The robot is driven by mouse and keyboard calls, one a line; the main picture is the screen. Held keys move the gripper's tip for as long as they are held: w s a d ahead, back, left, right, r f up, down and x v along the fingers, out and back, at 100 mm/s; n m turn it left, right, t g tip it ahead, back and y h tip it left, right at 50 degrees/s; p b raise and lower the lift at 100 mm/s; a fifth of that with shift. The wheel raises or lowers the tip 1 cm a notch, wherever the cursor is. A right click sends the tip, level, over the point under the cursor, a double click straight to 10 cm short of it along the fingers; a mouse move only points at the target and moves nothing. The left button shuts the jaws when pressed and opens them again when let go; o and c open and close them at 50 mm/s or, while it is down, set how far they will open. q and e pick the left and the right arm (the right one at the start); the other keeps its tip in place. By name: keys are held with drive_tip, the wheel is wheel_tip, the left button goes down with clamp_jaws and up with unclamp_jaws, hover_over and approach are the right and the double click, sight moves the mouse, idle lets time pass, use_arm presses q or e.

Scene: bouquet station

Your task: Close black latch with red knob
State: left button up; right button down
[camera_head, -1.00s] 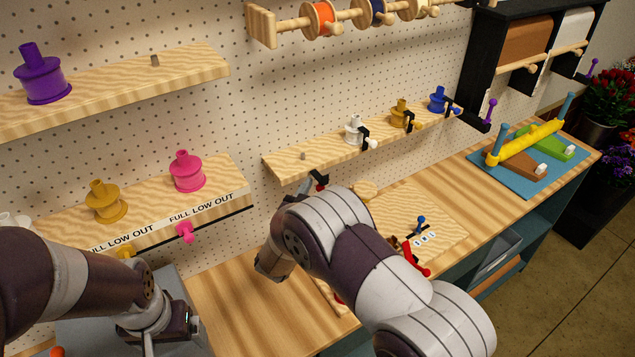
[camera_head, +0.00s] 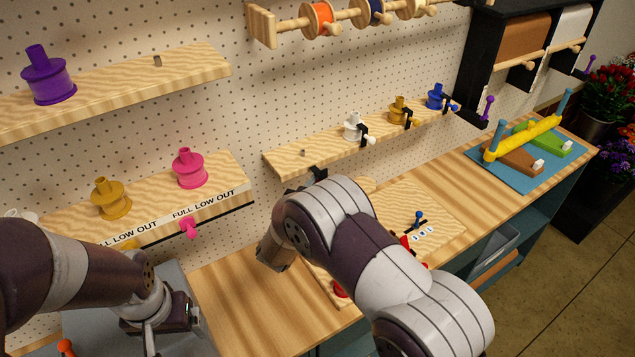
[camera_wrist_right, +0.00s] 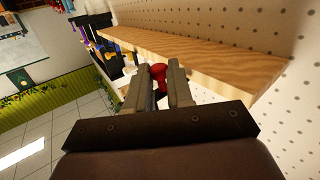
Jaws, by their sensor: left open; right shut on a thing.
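The black latch (camera_head: 318,174) is at the front edge of the middle shelf, near its left end, just above my right arm. My arm hides most of it and its knob in the head view. In the right wrist view the red knob (camera_wrist_right: 158,70) sits between the two fingertips of my right gripper (camera_wrist_right: 158,82), which is shut on it. The right gripper is hidden behind my arm in the head view. My left gripper (camera_head: 152,338) is open and low at the bottom left, partly cut off by the frame.
The middle shelf (camera_head: 350,149) carries white, gold and blue spools with latches in front. The left shelf (camera_head: 140,222) holds gold and pink spools. A wooden board (camera_head: 395,205) with a blue-knobbed lever lies on the bench (camera_head: 235,300). Bare bench lies left of my right arm.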

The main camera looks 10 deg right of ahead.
sight(317, 173)
wheel_tip(317, 173, up, 4)
drive_tip(key=n+g+p, duration=0.5)
drive_tip(key=p, duration=0.6)
drive_tip(key=shift+y, duration=0.3)
drive_tip(key=shift+n, duration=0.3)
drive_tip(key=shift+w+a+r+n+g+p, duration=0.15)
drive_tip(key=shift+n+g+p, duration=0.1)
drive_tip(key=shift+g, duration=0.15)
drive_tip(key=shift+w+d+r+n+g+p, duration=0.15)
drive_tip(key=shift+n+g, duration=0.1)
drive_tip(key=shift+g, duration=0.15)
drive_tip(key=shift+w+a+r+n+g+h, duration=0.15)
drive_tip(key=shift+r+n+g+h, duration=0.1)
drive_tip(key=shift+n+g, duration=0.3)
drive_tip(key=shift+w+a+r+n+g+h, duration=0.15)
drive_tip(key=shift+r+n+g, duration=0.15)
drive_tip(key=shift+g, duration=0.35)
drive_tip(key=shift+w+a+r+n+g+h, duration=0.15)
drive_tip(key=shift+w+n+g, duration=0.1)
drive_tip(key=shift+n+g, duration=0.25)
drive_tip(key=shift+w+r+n+g+h, duration=0.2)
drive_tip(key=shift+n+g, duration=0.15)
drive_tip(key=shift+g, duration=0.15)
drive_tip(key=c, duration=1.1)
unclamp_jaws()
drive_tip(key=shift+o, duration=0.5)
